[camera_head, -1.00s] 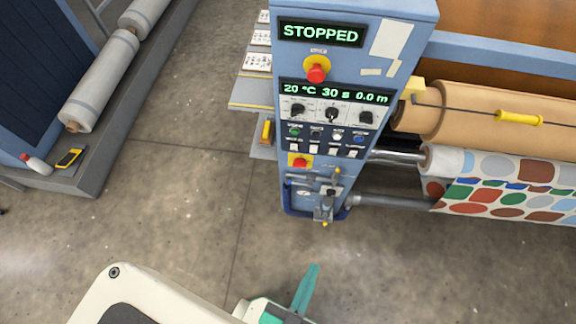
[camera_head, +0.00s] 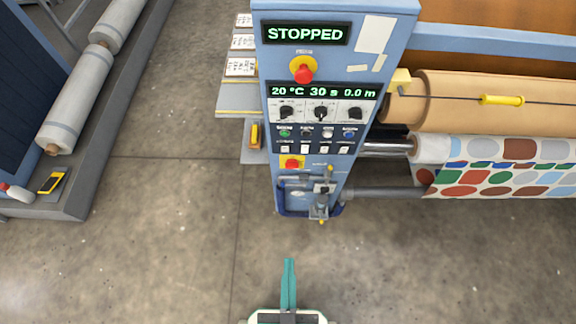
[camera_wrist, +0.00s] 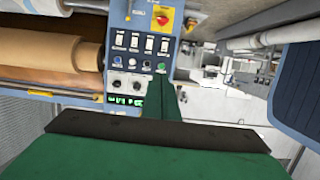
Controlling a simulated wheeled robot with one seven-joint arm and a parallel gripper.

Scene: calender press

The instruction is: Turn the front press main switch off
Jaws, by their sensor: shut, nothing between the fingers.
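The front press has a blue control column (camera_head: 264,120) with a lit STOPPED display (camera_head: 305,33). A red switch on a yellow plate (camera_head: 291,163) sits low on the panel, below the button rows. In the wrist view, which looks upside down, this red switch (camera_wrist: 163,18) is at the top centre. A larger red mushroom button on yellow (camera_head: 303,73) is higher up, under the display. My gripper (camera_head: 289,262) is shut and empty, in front of the column and apart from it.
A second display (camera_head: 323,92) and several knobs and buttons crowd the panel. A small pipe and valve assembly (camera_head: 319,200) juts out below the switch. Rollers with brown and patterned material (camera_head: 500,180) stand at the right. The floor (camera_head: 180,230) in front and left is clear.

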